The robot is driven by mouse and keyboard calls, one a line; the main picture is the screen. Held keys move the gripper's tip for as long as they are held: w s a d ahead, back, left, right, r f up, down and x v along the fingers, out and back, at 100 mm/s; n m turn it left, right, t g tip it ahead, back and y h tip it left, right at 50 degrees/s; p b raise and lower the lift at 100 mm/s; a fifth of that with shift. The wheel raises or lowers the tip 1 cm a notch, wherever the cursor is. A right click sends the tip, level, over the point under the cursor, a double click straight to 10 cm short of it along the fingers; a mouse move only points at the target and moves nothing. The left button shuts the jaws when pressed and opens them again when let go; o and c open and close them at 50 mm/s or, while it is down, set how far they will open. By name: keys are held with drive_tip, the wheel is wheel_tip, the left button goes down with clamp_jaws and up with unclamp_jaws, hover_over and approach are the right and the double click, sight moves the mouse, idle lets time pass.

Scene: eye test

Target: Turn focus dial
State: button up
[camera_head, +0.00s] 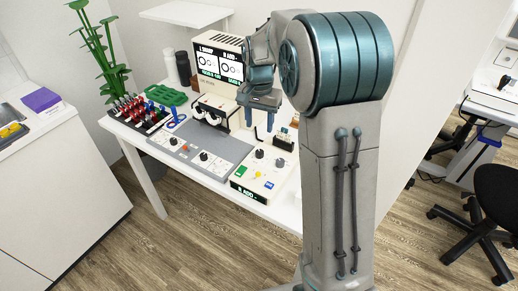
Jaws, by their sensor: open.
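Several black dials show, and I cannot tell from labels which is the focus dial. A black dial (204,156) sits on the grey panel (222,148), with a smaller black knob (173,141) to its left. The white control box (243,190) at the table's front right carries more black knobs, one of them near its back (260,153). My gripper (260,121) points down with its two fingers apart and empty. It appears above the table, between the screen and the control box, apart from the dials.
A beige unit with a lit screen (219,66) reads "L SHARP" and "R ADD -". A twin-eyepiece viewer (212,114) stands before it. A rack of red and black items (134,113) and green frames (166,95) are at the left. A small dark holder (284,139) stands near my gripper.

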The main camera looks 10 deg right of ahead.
sight(259, 152)
wheel_tip(259, 152, down, 11)
drive_tip(key=shift+f, duration=0.1)
idle(0.3)
drive_tip(key=c, duration=1)
